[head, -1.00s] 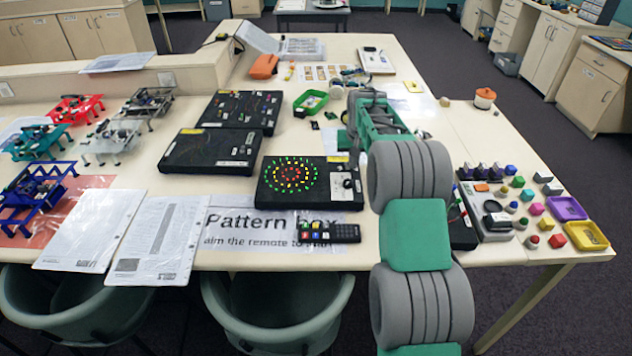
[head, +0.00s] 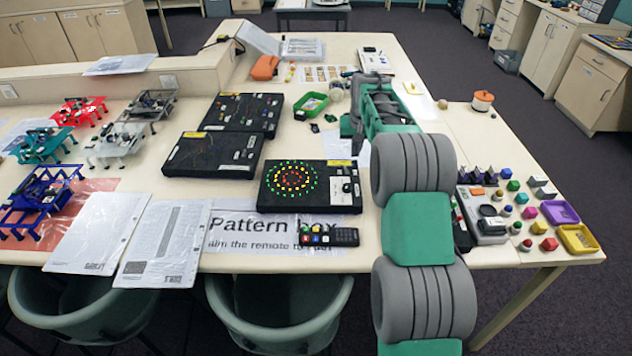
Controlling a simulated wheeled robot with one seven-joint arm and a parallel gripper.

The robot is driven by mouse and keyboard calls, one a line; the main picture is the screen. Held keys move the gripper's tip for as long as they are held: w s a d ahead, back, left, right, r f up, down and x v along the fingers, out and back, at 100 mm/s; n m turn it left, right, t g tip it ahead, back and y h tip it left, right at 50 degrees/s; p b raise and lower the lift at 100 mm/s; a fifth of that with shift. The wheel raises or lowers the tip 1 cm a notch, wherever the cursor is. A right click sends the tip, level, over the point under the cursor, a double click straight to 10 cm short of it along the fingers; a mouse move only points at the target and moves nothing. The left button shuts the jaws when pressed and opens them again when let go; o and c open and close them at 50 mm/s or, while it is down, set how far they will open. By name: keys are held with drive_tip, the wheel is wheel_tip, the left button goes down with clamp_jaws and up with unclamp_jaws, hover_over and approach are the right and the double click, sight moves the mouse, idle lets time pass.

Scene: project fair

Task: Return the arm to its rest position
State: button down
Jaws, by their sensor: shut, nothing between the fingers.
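My arm (head: 418,228), grey and green, reaches from the bottom right up over the right part of the large table (head: 420,60). Its far end is folded above the table, right of the pattern box. The fingertips are small and partly hidden by the arm. The black pattern box (head: 335,200) has lit rings of green, yellow and red. The remote (head: 328,236) lies on the printed sheet in front of it.
Two more black boxes (head: 212,155) (head: 242,112) and a green tray (head: 311,105) lie left of the arm. Several small coloured blocks, a purple tray (head: 560,212) and a yellow tray (head: 579,239) lie to its right. Walking robot models (head: 40,205) stand far left. Chairs (head: 280,318) stand at the front edge.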

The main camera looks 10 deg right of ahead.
drive_tip(key=shift+r, duration=0.25)
drive_tip(key=s+a+r+n, duration=0.1)
drive_tip(key=s+a+r, duration=0.3)
drive_tip(key=s+r, duration=0.3)
drive_tip(key=s+a+r, duration=0.4)
drive_tip(key=s, duration=0.5)
drive_tip(key=s+a+f, duration=0.2)
drive_tip(key=s, duration=0.8)
drive_tip(key=s+a+f+n+t, duration=0.1)
drive_tip(key=s+a, duration=0.2)
drive_tip(key=s, duration=0.7)
drive_tip(key=shift+s+a+f+y+b, duration=0.15)
drive_tip(key=shift+s+f+y+b, duration=0.15)
drive_tip(key=shift+s+f, duration=0.1)
drive_tip(key=c, duration=2.1)
unclamp_jaws()
